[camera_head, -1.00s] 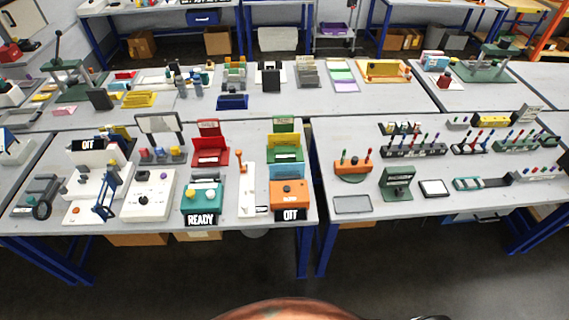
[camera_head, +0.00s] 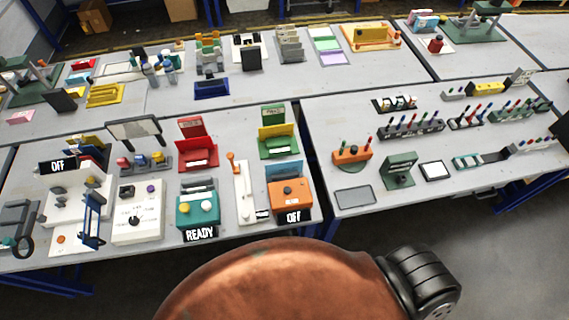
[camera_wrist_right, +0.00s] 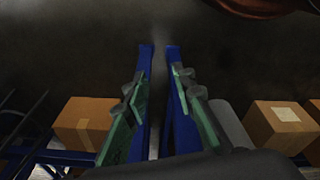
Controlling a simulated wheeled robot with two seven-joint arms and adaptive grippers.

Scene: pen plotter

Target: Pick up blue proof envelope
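I cannot make out a blue proof envelope for certain. A dark blue tray-like item (camera_head: 211,88) lies near the front edge of the back table in the head view; whether it holds an envelope is too small to tell. My right gripper (camera_wrist_right: 159,76) shows in the right wrist view with its two greenish fingers apart and nothing between them. My left gripper is in neither view.
The front left table holds a teal READY machine (camera_head: 198,207), an orange OFF machine (camera_head: 290,196), a red holder (camera_head: 196,150) and a green-yellow holder (camera_head: 278,142). A grey tray (camera_head: 355,196) lies on the right table. Cardboard boxes (camera_wrist_right: 87,120) stand below the tables.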

